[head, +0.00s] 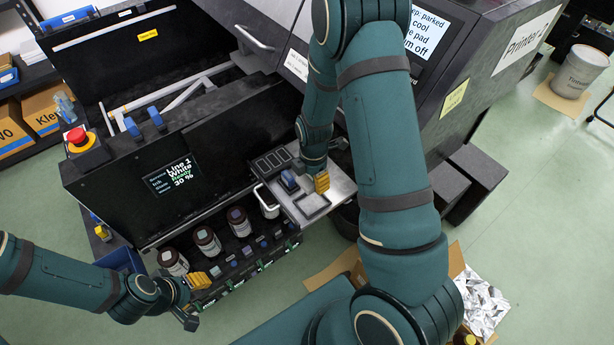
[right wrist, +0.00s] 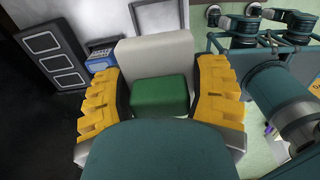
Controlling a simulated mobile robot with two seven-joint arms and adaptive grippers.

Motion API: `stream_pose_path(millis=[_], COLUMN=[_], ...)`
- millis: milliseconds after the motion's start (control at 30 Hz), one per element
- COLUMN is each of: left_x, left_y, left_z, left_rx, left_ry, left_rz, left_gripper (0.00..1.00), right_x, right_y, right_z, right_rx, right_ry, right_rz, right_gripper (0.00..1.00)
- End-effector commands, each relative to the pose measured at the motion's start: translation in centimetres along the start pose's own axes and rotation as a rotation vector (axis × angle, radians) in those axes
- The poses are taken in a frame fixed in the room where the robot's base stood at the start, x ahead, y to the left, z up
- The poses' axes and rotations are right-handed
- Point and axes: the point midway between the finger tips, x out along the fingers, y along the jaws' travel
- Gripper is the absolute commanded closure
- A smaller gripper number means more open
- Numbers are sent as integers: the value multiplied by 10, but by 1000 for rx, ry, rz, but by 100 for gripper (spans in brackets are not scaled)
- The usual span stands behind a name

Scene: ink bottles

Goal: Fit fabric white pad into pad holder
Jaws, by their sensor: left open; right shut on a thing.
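My right gripper (right wrist: 160,95) is shut on a block with a green part (right wrist: 158,97) and a wider white slab (right wrist: 155,55) beyond it, apparently the white pad on a green grip. In the head view the right gripper (head: 322,182) is above the metal side shelf, and the pad is mostly hidden there. A dark-framed square, apparently the pad holder (head: 298,209), lies on the shelf just below the gripper; part of its frame (right wrist: 134,20) shows beyond the slab in the right wrist view. The slab looks apart from it. My left gripper (head: 207,277) is open and empty, near the bottles.
The metal shelf (head: 343,188) carries a dark three-slot panel (head: 272,161) and a small blue device (head: 289,180). Several brown bottles (head: 207,240) stand in the open bay on the left. The printer body (head: 470,80) rises at the right. A red stop button (head: 76,136) is far left.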

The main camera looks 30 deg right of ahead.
Motion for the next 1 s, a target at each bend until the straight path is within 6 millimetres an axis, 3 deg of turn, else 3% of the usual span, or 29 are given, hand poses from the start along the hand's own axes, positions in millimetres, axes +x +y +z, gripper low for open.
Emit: stream_pose_path(millis=[1000], left_x=[57], left_y=[-21], left_z=[9], left_rx=[10], left_ry=[-11], left_rz=[2], left_gripper=[55], right_x=[81], right_y=[0], right_z=[1], right_rx=[-12], right_ry=[-1], right_rz=[0], right_gripper=[67])
